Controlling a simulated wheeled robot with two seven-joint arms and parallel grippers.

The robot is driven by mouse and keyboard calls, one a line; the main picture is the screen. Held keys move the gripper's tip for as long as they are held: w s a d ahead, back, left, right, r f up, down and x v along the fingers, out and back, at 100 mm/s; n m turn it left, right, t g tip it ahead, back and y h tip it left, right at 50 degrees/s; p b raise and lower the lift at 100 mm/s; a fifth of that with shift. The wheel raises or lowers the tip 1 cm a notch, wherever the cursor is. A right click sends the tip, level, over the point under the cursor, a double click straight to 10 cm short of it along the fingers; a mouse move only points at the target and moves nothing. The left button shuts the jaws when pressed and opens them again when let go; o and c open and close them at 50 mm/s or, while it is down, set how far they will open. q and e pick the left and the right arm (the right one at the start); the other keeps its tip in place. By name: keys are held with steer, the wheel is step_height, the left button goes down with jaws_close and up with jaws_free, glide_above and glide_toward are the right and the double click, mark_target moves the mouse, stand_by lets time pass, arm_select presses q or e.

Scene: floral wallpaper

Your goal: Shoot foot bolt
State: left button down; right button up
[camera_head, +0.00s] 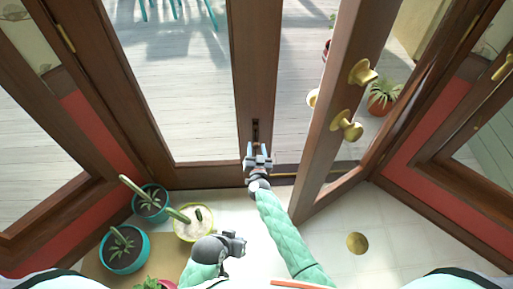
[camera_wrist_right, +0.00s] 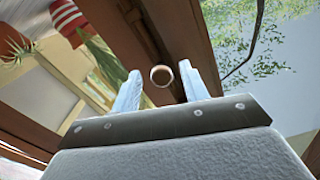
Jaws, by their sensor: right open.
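The foot bolt (camera_head: 255,128) is a dark narrow fitting low on the brown middle door stile. My right gripper (camera_head: 258,158) is just below it in the head view, fingers pointing up at the stile. In the right wrist view its two pale blue fingers (camera_wrist_right: 161,88) stand apart. A small round knob (camera_wrist_right: 161,76) shows between the fingertips; I cannot tell whether they touch it. My left gripper (camera_head: 236,242) is low in the head view, near the potted plants and away from the bolt. Its jaw opening is unclear.
The right door leaf (camera_head: 340,110) stands ajar, with brass knobs (camera_head: 348,126) facing the room. Several plants in pots, including a yellow-rimmed pot (camera_head: 190,236), stand at lower left. A brass floor disc (camera_head: 357,243) lies at right, with pale floor free around it.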

arm_select(q)
steer(key=shift+w+f, duration=0.15)
steer(key=shift+f, duration=0.05)
arm_select(e)
steer(key=s, duration=0.7)
steer(key=shift+d, duration=0.2)
